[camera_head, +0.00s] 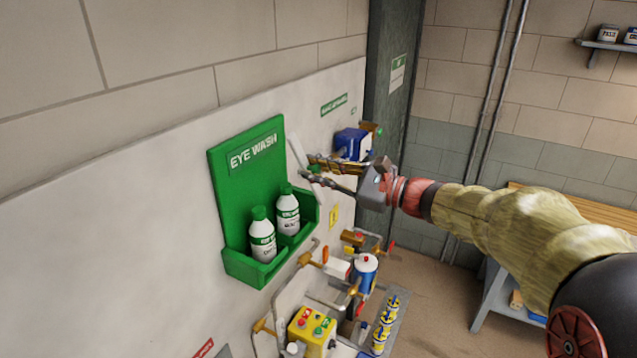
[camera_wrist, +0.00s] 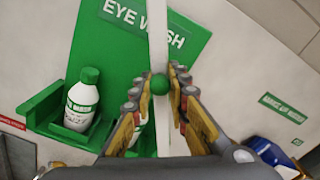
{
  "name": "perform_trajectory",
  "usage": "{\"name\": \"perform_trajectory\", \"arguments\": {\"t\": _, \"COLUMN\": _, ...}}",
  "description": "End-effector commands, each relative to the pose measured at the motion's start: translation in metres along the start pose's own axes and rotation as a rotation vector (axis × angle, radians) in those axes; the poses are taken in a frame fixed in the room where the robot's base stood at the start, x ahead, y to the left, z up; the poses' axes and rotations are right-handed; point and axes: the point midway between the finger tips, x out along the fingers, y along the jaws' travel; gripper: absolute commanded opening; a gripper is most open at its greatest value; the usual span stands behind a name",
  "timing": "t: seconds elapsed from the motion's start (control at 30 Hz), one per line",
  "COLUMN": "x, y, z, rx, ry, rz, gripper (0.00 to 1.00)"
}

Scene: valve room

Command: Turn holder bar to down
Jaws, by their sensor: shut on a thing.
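The holder bar is a thin white bar (camera_wrist: 157,40) with a round green knob (camera_wrist: 160,84). In the wrist view it runs from the top edge down between the fingers. In the head view part of the white bar (camera_head: 296,153) shows slanting beside the green eye wash station. My gripper (camera_wrist: 160,88) is shut on the bar at the knob, one finger on each side. In the head view my gripper (camera_head: 312,170) reaches in from the right, and its fingers hide part of the bar.
The green eye wash station (camera_head: 227,165) holds two white bottles with green caps, close left of my gripper. A blue box (camera_head: 352,143) is on the wall behind it. Below are pipes, a yellow button box (camera_head: 312,328) and a blue-white cylinder (camera_head: 364,272). A bench (camera_head: 497,292) stands right.

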Motion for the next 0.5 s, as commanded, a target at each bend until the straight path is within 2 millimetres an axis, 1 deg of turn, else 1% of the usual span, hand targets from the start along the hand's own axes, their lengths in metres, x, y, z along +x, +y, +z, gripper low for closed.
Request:
{"name": "perform_trajectory", "arguments": {"t": 0.03, "x": 0.0, "y": 0.009, "z": -0.008, "rx": -0.031, "ry": 0.0, "rz": 0.001, "gripper": 0.0}}
{"name": "perform_trajectory", "arguments": {"t": 0.5, "x": 0.0, "y": 0.053, "z": -0.018, "rx": -0.328, "ry": 0.0, "rz": 0.002, "gripper": 0.0}}
